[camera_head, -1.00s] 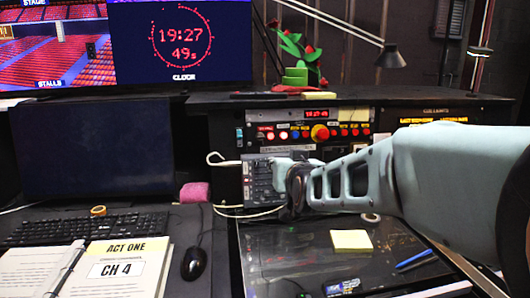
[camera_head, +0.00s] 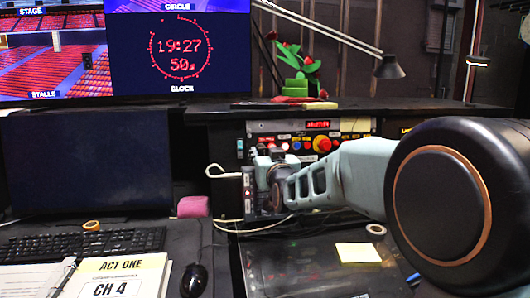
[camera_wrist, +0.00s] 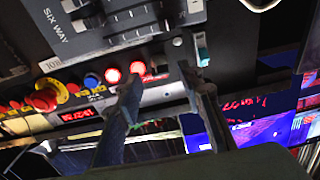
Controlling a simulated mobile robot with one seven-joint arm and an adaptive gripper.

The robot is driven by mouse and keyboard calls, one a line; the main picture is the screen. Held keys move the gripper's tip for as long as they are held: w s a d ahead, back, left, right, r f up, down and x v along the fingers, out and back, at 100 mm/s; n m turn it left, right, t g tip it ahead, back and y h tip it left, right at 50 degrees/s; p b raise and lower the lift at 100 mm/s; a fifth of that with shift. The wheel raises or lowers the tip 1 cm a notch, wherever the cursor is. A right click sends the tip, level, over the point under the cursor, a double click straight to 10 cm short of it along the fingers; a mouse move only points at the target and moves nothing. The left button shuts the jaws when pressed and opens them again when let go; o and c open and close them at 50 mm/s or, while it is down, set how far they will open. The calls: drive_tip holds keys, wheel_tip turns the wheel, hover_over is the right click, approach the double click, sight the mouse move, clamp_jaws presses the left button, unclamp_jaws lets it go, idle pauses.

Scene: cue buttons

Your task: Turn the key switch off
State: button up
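A small pale teal part (camera_wrist: 202,48), which looks like the key switch, sits on the dark strip at the end of the button panel in the wrist view. Its turned position is too small to tell. In the head view the left end of the panel (camera_head: 240,143) shows a small fitting, unclear in detail. My gripper (camera_wrist: 160,77) is open, its two fingers apart with nothing between them. Its fingertips are over the panel near the lit red buttons (camera_wrist: 113,75), apart from the teal part. In the head view my gripper (camera_head: 264,163) is in front of the panel's lower left.
A red emergency knob (camera_head: 322,144) is on the panel, right of my gripper. The grey slider box (camera_wrist: 110,20) is close to my fingers. A white cable (camera_head: 222,170) loops at the left. A desk lamp (camera_head: 389,66) is above.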

sight(262, 149)
drive_tip(key=shift+w+a, duration=0.2)
drive_tip(key=shift+w, duration=0.8)
drive_tip(key=shift+c, duration=0.7)
clamp_jaws()
